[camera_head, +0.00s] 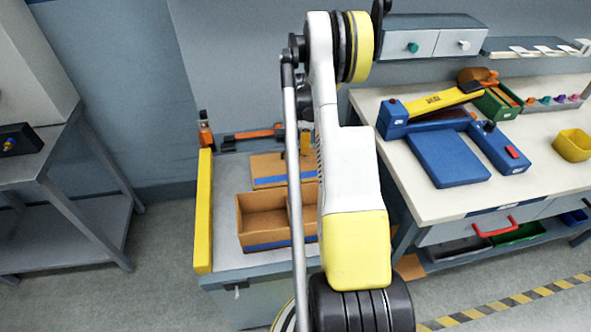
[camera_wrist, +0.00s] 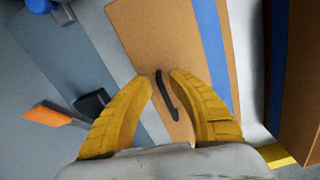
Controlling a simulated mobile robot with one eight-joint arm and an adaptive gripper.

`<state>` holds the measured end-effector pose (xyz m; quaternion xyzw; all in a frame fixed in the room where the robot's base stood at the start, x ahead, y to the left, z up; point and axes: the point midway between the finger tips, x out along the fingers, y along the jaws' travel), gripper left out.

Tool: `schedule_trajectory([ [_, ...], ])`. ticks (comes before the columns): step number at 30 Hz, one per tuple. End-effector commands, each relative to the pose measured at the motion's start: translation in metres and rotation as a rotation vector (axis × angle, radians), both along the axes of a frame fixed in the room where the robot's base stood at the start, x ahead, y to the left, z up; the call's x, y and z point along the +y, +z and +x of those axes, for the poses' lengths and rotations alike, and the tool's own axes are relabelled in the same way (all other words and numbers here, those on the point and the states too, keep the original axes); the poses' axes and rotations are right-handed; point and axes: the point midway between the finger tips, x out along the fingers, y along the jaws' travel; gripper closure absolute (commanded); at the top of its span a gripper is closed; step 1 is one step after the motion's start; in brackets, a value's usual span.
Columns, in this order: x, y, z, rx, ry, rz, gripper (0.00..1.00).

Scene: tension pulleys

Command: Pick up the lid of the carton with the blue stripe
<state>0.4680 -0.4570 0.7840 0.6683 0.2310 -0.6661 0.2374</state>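The lid (camera_head: 266,168) is a flat brown panel with a blue stripe along its near edge. It lies on a grey cart top, behind the open brown carton (camera_head: 245,218), which also has a blue stripe. In the wrist view the lid (camera_wrist: 150,25) fills the upper middle, with a thin black handle (camera_wrist: 166,95) on it. My gripper (camera_wrist: 162,78) is open, its yellow fingers on either side of the handle in that view. I cannot tell whether they touch it. In the head view my arm hides part of the lid and carton; the gripper (camera_head: 305,145) shows partly.
A yellow rail (camera_head: 204,210) edges the cart's left side. An orange-handled tool (camera_head: 255,134) lies at the cart's back. To the right, a workbench (camera_head: 400,150) holds a blue fixture (camera_head: 448,158) and a yellow bin (camera_head: 573,145). A grey table (camera_head: 40,165) stands left.

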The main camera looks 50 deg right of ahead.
Motion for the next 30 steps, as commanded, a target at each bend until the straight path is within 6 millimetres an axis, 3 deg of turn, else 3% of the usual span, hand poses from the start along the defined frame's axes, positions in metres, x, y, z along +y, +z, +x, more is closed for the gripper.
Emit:
schedule_trajectory([
  [1,0.000,-0.014,-0.001,0.000,0.000,0.000,0.78],
  [6,0.000,-0.033,-0.001,0.000,0.000,0.000,0.78],
  [12,0.000,-0.032,-0.001,0.000,0.000,0.000,0.78],
  [13,0.000,-0.032,-0.001,0.000,0.000,0.000,0.82],
  [15,0.000,-0.032,-0.001,0.000,0.000,0.000,1.00],
  [30,0.000,-0.026,-0.001,0.000,0.000,0.000,1.00],
])
